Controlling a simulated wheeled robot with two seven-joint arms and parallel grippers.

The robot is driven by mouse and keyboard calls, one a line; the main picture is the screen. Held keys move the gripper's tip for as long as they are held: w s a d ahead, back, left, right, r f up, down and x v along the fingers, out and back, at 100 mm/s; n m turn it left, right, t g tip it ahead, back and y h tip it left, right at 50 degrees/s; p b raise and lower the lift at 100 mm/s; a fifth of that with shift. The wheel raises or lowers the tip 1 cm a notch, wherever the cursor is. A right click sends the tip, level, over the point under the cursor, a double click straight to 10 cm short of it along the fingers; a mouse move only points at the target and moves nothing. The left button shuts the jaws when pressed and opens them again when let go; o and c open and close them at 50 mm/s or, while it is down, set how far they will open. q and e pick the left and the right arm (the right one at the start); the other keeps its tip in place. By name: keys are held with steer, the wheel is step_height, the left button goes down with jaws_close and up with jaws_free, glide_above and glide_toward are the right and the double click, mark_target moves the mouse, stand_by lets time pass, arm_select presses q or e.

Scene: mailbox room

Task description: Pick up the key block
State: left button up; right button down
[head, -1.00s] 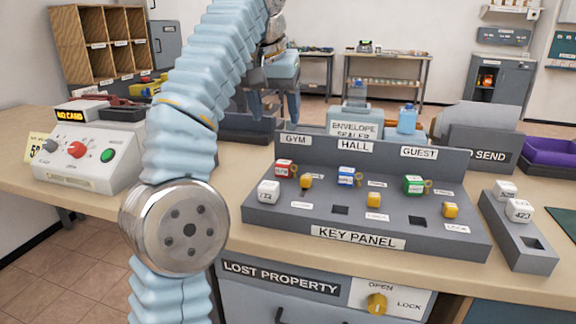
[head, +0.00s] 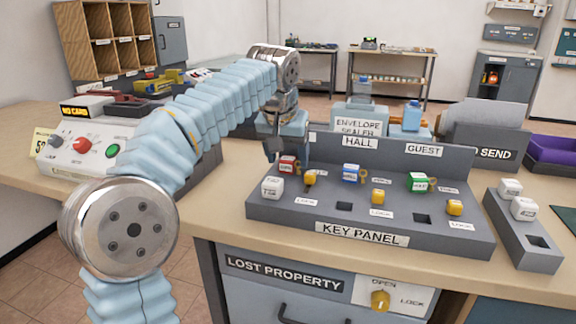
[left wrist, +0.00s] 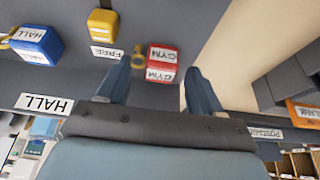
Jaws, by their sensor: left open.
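The grey key panel (head: 300,214) stands on the counter with a red GYM key block (head: 288,165) at its back left, a blue HALL block (head: 352,174) in the middle and a green GUEST block (head: 418,182) to the right. Each has a small gold key beside it. My left gripper (head: 289,150) is open and empty above and at the red block. In the left wrist view, the red block (left wrist: 163,62) lies between and beyond the two spread fingers. The blue block (left wrist: 38,43) is off to the left there. My right gripper is not in view.
A raised back wall (head: 390,158) runs behind the key blocks. A side tray (head: 520,232) with white blocks stands right. A control box (head: 100,150) is left.

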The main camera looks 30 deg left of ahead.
arm_select(q)
steer(key=c, duration=1.1)
